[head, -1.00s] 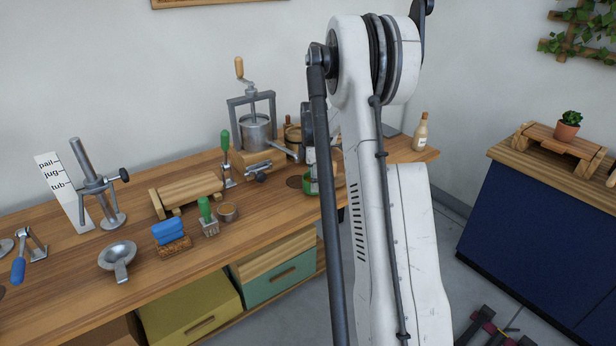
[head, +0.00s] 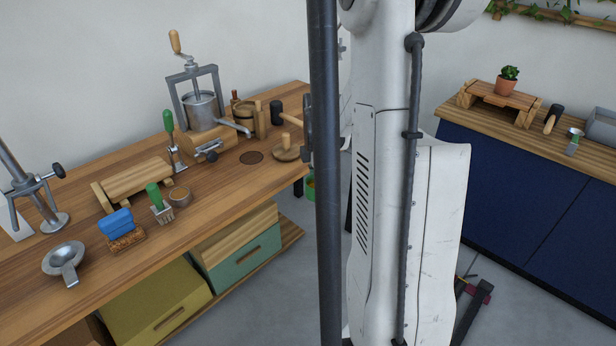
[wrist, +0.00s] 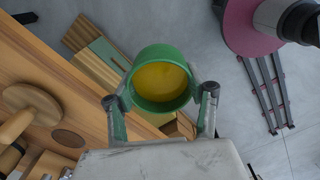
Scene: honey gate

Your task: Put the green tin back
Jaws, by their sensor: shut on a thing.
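The green tin (wrist: 138,91) is round and open-topped, with yellow stuff inside. My gripper (wrist: 160,96) is shut on it, one finger on each side, in the wrist view.
The wooden workbench (head: 220,190) carries a press (head: 200,108), a wooden-handled disc (head: 288,152) and several tools. A dark round spot (head: 251,157) on it is bare. A blue cabinet (head: 520,180) with a wooden top stands right.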

